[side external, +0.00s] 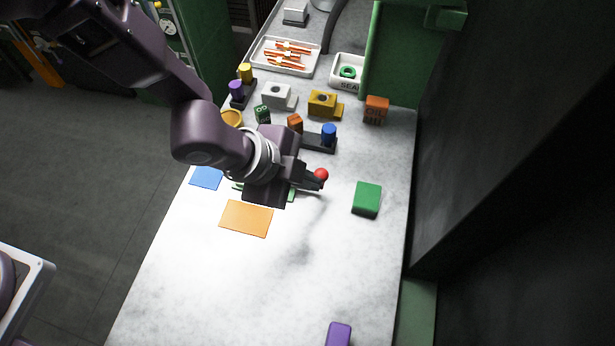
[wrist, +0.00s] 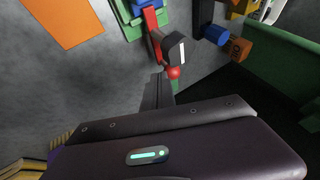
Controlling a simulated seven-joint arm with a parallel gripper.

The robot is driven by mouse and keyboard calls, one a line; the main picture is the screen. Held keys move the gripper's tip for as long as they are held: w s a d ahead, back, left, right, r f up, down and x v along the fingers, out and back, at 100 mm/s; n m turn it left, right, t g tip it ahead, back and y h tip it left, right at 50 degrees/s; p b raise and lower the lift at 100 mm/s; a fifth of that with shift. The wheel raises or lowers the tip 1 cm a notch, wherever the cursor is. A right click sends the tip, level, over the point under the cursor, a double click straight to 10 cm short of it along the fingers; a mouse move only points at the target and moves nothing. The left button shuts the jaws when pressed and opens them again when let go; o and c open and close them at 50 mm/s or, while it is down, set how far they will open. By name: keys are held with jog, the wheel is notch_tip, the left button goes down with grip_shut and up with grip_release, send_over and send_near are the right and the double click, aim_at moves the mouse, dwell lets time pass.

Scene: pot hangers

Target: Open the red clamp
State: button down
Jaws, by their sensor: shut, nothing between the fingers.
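The red clamp shows in the wrist view as a red arm (wrist: 153,32) with a dark block beside it. A red ball knob (wrist: 174,72) is at its near end. The clamp sits at a green base with a blue piece (wrist: 145,5) on it. In the side view the red knob (side external: 321,174) shows at my fingertips, and my gripper hides most of the clamp. My gripper (side external: 313,182) is shut and empty, low over the table. In the wrist view its fingertips (wrist: 160,78) are just left of the knob; I cannot tell whether they touch it.
A green block (side external: 367,198) stands right of my gripper, and an orange sheet (side external: 246,218) lies to the left front. A dark fixture with a blue cylinder (side external: 328,134) and several blocks stand behind. A purple block (side external: 338,334) is at the front. The front middle table is clear.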

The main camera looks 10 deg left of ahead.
aim_at(320, 169)
jog(key=shift+w+d+n, duration=0.15)
jog(key=shift+n, duration=0.35)
jog(key=shift+t+y, duration=0.3)
jog(key=shift+w+d, duration=0.35)
jog(key=shift+w, duration=0.4)
jog(key=shift+w+d, duration=0.15)
jog(key=shift+w, duration=0.85)
jog(key=shift+w+n+t+y, duration=0.3)
jog(key=shift+n, duration=0.6)
jog(key=shift+w+a, duration=0.4)
jog(key=shift+w, duration=0.45)
jog(key=shift+w+a, duration=0.1)
jog(key=shift+w, duration=0.05)
